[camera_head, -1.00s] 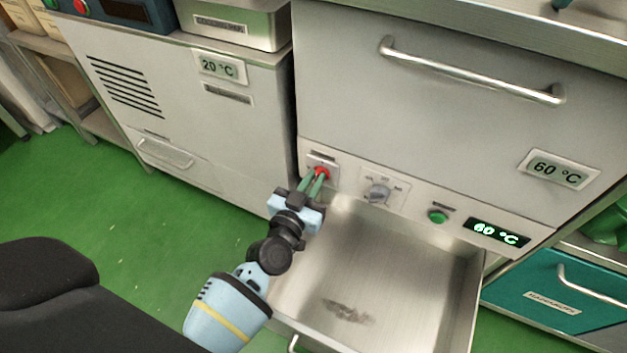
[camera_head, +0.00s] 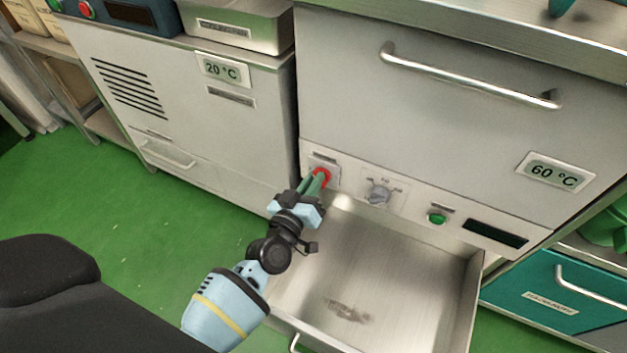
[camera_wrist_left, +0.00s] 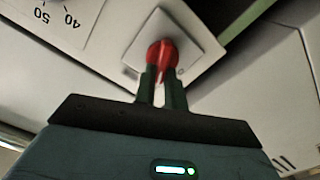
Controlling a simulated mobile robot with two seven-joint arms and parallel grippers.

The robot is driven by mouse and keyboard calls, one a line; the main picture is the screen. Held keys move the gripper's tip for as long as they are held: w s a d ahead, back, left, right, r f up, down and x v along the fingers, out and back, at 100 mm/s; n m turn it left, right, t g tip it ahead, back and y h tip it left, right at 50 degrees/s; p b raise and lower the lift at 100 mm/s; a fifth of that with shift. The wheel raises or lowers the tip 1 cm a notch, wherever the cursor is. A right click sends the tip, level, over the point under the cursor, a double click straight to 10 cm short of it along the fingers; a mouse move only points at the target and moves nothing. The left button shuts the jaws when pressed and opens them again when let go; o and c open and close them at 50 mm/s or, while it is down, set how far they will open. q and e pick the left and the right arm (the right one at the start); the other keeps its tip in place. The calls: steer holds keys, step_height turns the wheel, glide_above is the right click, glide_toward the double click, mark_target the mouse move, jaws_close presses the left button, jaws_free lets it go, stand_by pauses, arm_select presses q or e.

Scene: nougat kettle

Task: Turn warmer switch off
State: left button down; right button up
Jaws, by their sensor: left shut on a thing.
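The warmer's red switch knob (camera_head: 322,173) sits on a small square plate at the left end of the control strip. My left gripper (camera_head: 314,184) has its green fingers shut on the knob. In the left wrist view the red knob (camera_wrist_left: 163,56) shows between the two dark fingertips (camera_wrist_left: 161,78), on its pale plate (camera_wrist_left: 187,38). The warmer's display (camera_head: 495,233) at the right of the strip is dark. My right gripper is not in view.
A grey dial (camera_head: 377,194) and a green button (camera_head: 437,218) sit right of the switch. An open metal drawer (camera_head: 470,300) juts out below the strip, beside my left arm. A cabinet marked 20 °C (camera_head: 223,70) stands left. Green floor is clear at left.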

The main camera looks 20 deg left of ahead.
arm_select(q)
steer(key=shift+a+f+n+b, duration=0.1)
steer(key=shift+f+n+b, duration=0.15)
steer(key=shift+n, duration=1.85)
steer(key=shift+a+f+n+b, duration=0.15)
steer(key=shift+f+n+b, duration=0.05)
steer(key=shift+n, duration=1.9)
steer(key=shift+a+f+n+b, duration=0.1)
steer(key=shift+f+n+b, duration=0.15)
steer(key=shift+n, duration=1.85)
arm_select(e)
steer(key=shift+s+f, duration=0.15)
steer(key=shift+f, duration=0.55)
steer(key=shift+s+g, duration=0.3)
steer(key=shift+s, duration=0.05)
arm_select(q)
steer(key=c, duration=1.6)
jaws_free()
steer(key=shift+o, duration=0.7)
steer(key=shift+r, duration=0.1)
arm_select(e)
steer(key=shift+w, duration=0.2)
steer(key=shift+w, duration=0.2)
